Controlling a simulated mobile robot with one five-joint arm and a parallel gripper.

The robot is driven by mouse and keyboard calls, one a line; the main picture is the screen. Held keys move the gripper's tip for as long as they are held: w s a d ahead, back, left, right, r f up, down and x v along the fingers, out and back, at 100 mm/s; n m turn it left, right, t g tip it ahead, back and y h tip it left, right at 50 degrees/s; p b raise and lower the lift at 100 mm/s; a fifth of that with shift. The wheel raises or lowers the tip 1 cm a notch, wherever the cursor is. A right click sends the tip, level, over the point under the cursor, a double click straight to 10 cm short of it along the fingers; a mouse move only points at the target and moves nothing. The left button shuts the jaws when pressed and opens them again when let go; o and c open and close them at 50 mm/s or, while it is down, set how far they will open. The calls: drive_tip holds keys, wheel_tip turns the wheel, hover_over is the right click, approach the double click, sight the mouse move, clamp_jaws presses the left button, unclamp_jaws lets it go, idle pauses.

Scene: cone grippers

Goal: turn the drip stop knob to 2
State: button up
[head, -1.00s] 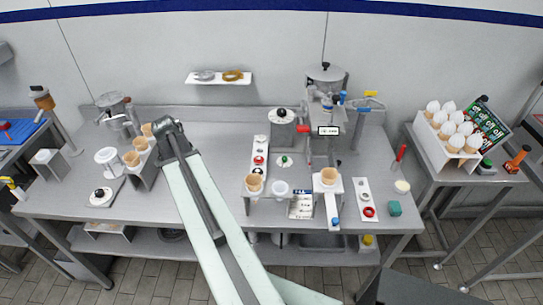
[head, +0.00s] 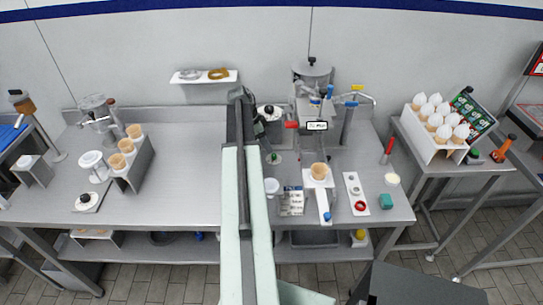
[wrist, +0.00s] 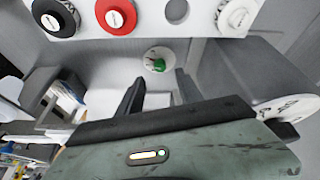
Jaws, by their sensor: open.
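The same green knob (head: 275,158) shows in the head view just right of my arm. My gripper (wrist: 159,80) is open and empty, its two dark fingers pointing toward the dial, with the knob between and just beyond their tips. In the head view my gripper (head: 266,143) hangs over the table just behind the dial, partly hidden by my arm. I cannot tell whether either finger touches the knob.
A machine (head: 313,95) with a small display stands to the right. A cone holder (head: 318,178) stands in front. The table's left middle is clear.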

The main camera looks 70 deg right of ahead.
sight(273, 155)
drive_tip(key=b+x, duration=0.4)
drive_tip(key=x, duration=0.1)
drive_tip(key=shift+f, duration=0.35)
drive_tip(key=shift+s+d+f+b, duration=0.1)
drive_tip(key=shift+s+f+b, duration=0.05)
drive_tip(key=shift+f+b, duration=0.2)
drive_tip(key=shift+r, duration=0.2)
clamp_jaws()
